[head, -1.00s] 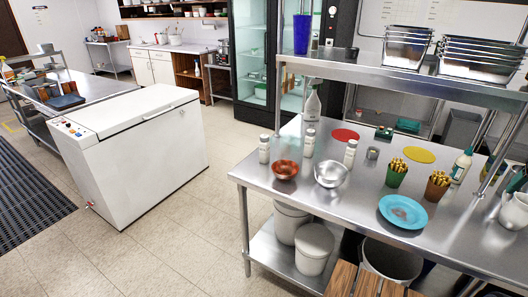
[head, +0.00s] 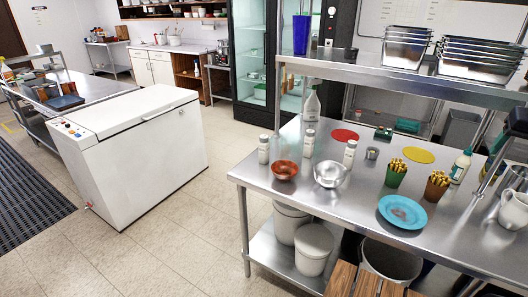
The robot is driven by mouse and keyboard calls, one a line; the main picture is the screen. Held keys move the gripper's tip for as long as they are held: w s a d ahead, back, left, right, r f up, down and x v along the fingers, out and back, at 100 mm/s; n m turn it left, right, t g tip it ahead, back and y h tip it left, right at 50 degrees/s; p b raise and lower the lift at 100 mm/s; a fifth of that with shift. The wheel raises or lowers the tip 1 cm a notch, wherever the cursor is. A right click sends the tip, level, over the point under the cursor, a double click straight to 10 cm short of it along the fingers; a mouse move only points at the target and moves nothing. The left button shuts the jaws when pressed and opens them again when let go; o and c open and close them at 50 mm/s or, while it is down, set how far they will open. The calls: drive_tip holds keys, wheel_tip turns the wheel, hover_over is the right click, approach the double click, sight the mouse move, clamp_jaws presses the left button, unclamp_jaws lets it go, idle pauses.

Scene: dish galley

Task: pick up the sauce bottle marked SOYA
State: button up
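Three small white bottles stand upright on the steel table: a left one (head: 264,150), a middle one (head: 309,144) and a right one (head: 350,154). Their labels are too small to read, so I cannot tell which is marked SOYA. A white bottle with a green cap and label (head: 461,167) stands at the table's right, its marking also unreadable. No gripper fingers show. A dark part at the right edge, in front of the shelf's end, may be mine.
The steel table (head: 300,205) also holds a red bowl (head: 285,170), a metal bowl (head: 330,174), a turquoise plate (head: 403,211), two cups of yellow sticks and a spray bottle (head: 312,105). A steel shelf (head: 400,80) overhangs its back. A white chest (head: 130,150) stands left.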

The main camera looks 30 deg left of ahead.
drive_tip(key=w+a+r, duration=0.3)
drive_tip(key=w+a, duration=0.5)
drive_tip(key=w, duration=0.2)
drive_tip(key=w+a+f, duration=0.1)
drive_tip(key=w+a, duration=0.4)
drive_tip(key=a, duration=0.4)
drive_tip(key=w+a, duration=0.5)
drive_tip(key=a, duration=0.4)
hover_over(264, 143)
drive_tip(key=s, duration=0.3)
wheel_tip(264, 143, down, 22)
drive_tip(key=shift+n, duration=0.4)
drive_tip(key=x, duration=0.3)
drive_tip(key=a+x, duration=0.1)
drive_tip(key=x, duration=0.1)
drive_tip(key=shift+w+x, duration=0.2)
drive_tip(key=shift+x, duration=1.15)
drive_tip(key=shift+w+x, duration=0.15)
drive_tip(key=shift+x, duration=1.25)
drive_tip(key=shift+d+r, duration=0.1)
drive_tip(key=shift+r, duration=0.05)
drive_tip(key=c, duration=1.2)
